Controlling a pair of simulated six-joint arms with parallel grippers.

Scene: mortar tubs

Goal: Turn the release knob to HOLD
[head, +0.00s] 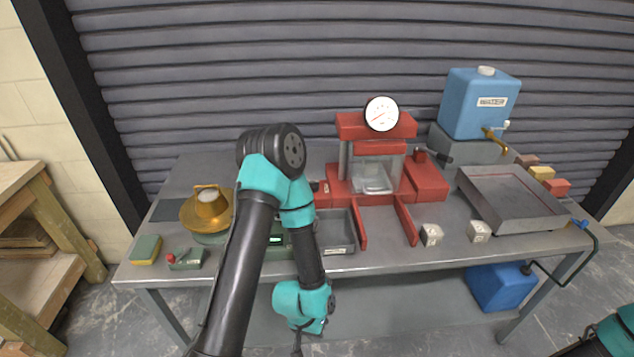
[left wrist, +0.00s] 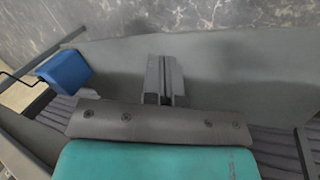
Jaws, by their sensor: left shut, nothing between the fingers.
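The red press (head: 347,183) stands at the back middle of the bench, with a round white dial gauge (head: 382,114) on top. I cannot tell which is the release knob, and no HOLD mark is readable. My left gripper (left wrist: 165,80) is shut and empty, hanging low in front of the bench, away from the press. My right gripper is out of view.
A grey tray (head: 338,246), a brass pan (head: 207,212), a sponge (head: 146,249) and white cubes (head: 431,235) lie on the bench. A blue tank (head: 478,105) and a flat grey slab (head: 512,197) stand at right. A blue container (head: 498,288) is below the bench.

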